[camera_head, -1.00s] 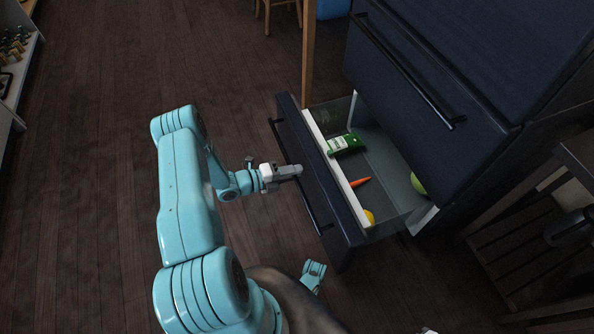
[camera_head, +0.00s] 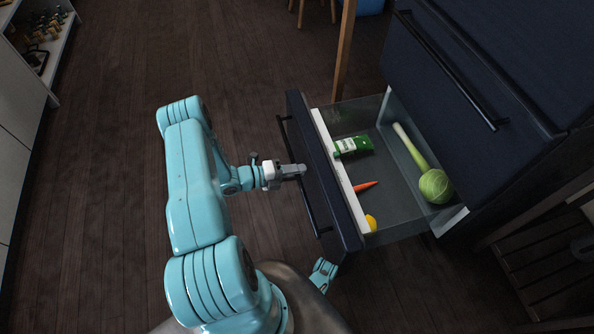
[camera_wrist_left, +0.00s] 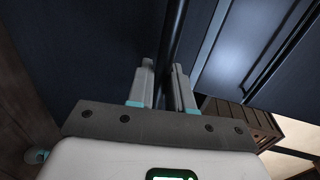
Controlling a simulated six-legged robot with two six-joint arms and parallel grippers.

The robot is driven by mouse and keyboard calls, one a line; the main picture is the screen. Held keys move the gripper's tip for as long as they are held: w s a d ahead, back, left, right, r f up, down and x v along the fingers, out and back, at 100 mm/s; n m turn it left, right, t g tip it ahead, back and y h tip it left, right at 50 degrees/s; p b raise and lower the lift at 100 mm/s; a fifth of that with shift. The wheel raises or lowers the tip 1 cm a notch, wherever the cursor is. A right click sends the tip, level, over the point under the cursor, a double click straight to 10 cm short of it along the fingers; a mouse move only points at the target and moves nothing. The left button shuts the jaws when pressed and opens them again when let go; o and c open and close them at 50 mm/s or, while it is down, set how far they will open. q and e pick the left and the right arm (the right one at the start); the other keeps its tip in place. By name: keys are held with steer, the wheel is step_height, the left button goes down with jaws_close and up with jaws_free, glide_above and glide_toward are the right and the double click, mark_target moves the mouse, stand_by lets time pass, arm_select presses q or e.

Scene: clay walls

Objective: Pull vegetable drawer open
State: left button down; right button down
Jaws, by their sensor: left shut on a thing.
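The vegetable drawer (camera_head: 322,182) is the dark blue bottom drawer of the fridge, and it stands well out from the body. My left gripper (camera_head: 299,170) is at the drawer's front, shut on its black bar handle (camera_head: 312,215). In the left wrist view the two fingers (camera_wrist_left: 162,85) sit on either side of the dark handle bar (camera_wrist_left: 174,45). Inside the drawer lie a green packet or bottle (camera_head: 353,146), a carrot (camera_head: 365,186), a yellow round item (camera_head: 371,223), a green cabbage-like ball (camera_head: 435,186) and a pale leek-like stalk (camera_head: 408,143).
The closed upper fridge drawer (camera_head: 455,90) overhangs the back of the open one. A dark slatted rack (camera_head: 550,245) stands at the right. A wooden leg (camera_head: 345,45) rises behind. Clear wooden floor (camera_head: 110,200) lies to the left.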

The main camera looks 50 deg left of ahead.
arm_select(q)
steer(key=shift+s+a, duration=0.1)
steer(key=shift+a, duration=0.1)
arm_select(e)
steer(key=shift+s+a, duration=0.15)
steer(key=shift+s, duration=0.1)
arm_select(q)
steer(key=c, duration=1.2)
jaws_free()
steer(key=shift+d, duration=0.1)
arm_select(e)
steer(key=shift+w, duration=0.1)
